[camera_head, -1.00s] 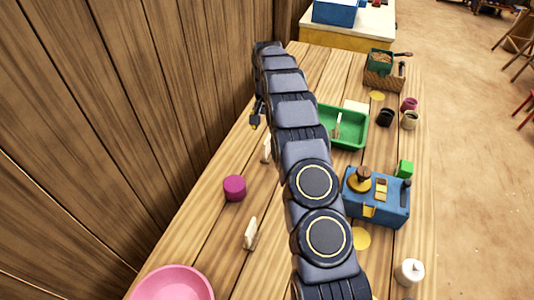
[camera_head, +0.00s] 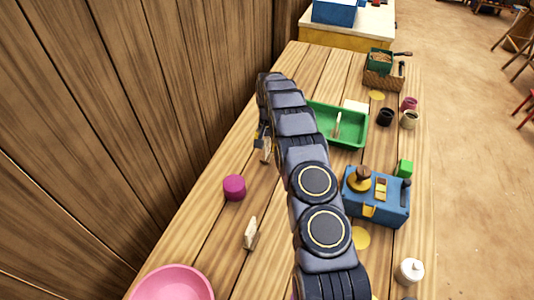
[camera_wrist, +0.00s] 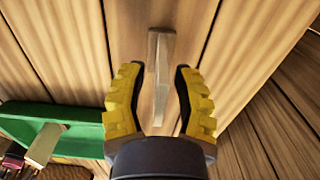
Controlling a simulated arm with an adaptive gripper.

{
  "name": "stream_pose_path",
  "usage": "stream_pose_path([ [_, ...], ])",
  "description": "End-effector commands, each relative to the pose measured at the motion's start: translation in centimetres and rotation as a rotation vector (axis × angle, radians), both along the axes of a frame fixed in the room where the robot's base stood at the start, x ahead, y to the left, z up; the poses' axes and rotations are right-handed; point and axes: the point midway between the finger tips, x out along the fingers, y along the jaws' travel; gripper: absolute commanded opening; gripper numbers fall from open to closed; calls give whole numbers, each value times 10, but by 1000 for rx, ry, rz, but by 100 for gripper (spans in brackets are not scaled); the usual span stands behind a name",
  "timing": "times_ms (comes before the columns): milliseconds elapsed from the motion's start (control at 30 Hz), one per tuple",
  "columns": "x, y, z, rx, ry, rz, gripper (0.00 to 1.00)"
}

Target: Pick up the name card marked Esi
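A small pale upright card with a wooden base (camera_wrist: 155,45) stands on the table, seen from above in the wrist view. In the head view the same card (camera_head: 267,152) is partly hidden by my gripper (camera_head: 259,140). In the wrist view my gripper (camera_wrist: 159,72) is open, with its yellow fingers on either side of the card and gaps showing. A second card (camera_head: 250,234) stands nearer the camera. A third card-like piece (camera_head: 337,124) is in the green tray (camera_head: 356,135). No name can be read on any card, so I cannot tell which is Esi.
A magenta cylinder (camera_head: 234,188) and pink bowl (camera_head: 172,284) stand at left. The plank wall (camera_head: 150,110) runs close along the left table edge.

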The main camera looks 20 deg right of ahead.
Motion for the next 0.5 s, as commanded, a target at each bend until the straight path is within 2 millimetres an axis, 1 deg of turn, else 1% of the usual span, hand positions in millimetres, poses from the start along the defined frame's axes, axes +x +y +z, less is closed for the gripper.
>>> stream_pose_path([
  [33,0,0,0,0,0,0,4],
  [67,0,0,0,0,0,0,0],
  [500,0,0,-1,0,0,0,0],
])
